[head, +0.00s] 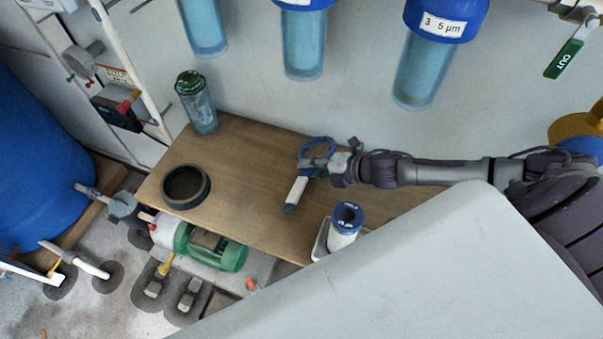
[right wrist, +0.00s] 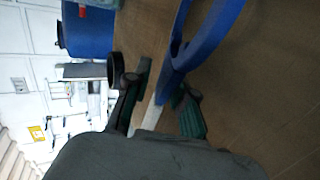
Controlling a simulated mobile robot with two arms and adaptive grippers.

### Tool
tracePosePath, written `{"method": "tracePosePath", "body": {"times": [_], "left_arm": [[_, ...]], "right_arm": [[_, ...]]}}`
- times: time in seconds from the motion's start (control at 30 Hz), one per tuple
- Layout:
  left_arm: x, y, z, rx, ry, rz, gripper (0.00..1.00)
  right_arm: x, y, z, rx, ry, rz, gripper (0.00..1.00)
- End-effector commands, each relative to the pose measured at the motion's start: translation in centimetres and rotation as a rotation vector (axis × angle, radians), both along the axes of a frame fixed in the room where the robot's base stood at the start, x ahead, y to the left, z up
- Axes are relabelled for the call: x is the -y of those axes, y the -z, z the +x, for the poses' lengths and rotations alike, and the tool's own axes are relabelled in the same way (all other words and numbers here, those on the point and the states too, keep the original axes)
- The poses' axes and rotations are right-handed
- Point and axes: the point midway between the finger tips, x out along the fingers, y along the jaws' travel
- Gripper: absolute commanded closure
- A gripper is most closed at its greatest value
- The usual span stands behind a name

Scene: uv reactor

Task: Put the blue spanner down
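The blue spanner (head: 318,148) shows as a blue ring over the wooden bench; the ring (right wrist: 208,38) fills the upper right of the right wrist view. My right gripper (head: 312,168) has its arm coming in from the right. In the right wrist view its two dark fingers (right wrist: 163,95) lie on either side of the spanner's shank and appear shut on it. I cannot tell whether the spanner touches the bench. My left gripper is not in view.
The wooden bench (head: 245,165) is bare left of the gripper. A black ring (head: 186,185) and a clear canister with green cap (head: 197,105) stand on its left. A blue-topped white cylinder (head: 344,225) stands at the front edge. Blue filter housings (head: 425,70) hang above.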

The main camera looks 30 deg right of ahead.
Motion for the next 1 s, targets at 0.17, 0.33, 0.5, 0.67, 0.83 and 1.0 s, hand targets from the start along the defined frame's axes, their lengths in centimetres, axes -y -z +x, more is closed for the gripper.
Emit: {"method": "tracePosePath", "body": {"times": [0.17,0.33,0.5,0.67,0.83,1.0], "left_arm": [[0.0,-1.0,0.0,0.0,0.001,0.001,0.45],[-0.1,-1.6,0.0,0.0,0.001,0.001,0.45],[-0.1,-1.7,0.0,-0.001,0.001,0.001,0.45],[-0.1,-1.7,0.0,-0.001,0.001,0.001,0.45],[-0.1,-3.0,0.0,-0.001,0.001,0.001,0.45],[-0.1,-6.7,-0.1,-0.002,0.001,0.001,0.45]], "right_arm": [[1.3,-1.2,-1.6,-0.003,0.0,-0.003,0.77],[2.2,-2.0,-2.8,-0.002,0.0,-0.001,0.77],[2.5,-2.3,-3.1,0.001,-0.001,-0.001,0.77],[2.5,-2.2,-3.1,0.002,-0.001,-0.001,0.77],[2.7,-3.6,-3.3,0.001,0.0,-0.001,0.77],[3.4,-7.2,-4.3,-0.002,0.0,-0.001,0.77]]}}
